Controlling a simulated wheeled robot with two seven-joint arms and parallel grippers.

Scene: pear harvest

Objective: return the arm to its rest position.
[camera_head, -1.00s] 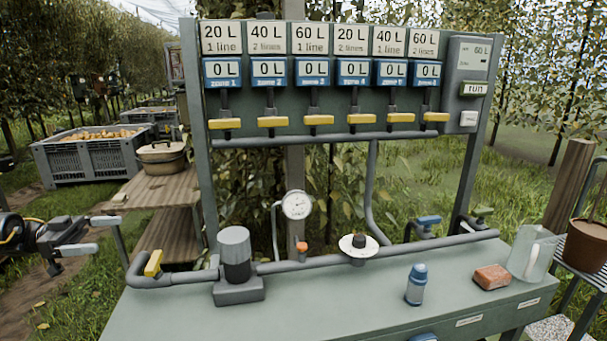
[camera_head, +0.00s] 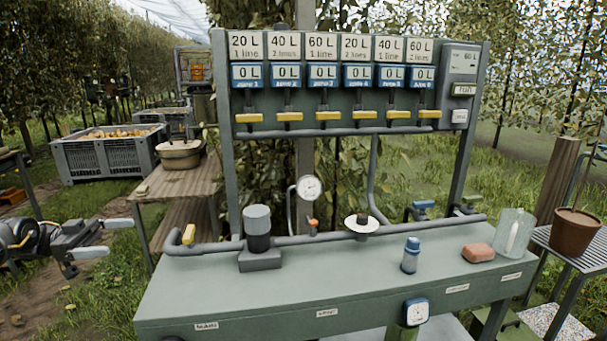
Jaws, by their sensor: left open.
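My left gripper (camera_head: 106,238) is at the left edge of the view, low and to the left of the green bench. Its two light fingers are apart with nothing between them. It touches neither the bench nor the pipe. My right gripper is out of view.
A valve panel (camera_head: 342,98) stands behind. A wooden side table (camera_head: 176,185) is beyond my gripper. Grass lies between.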

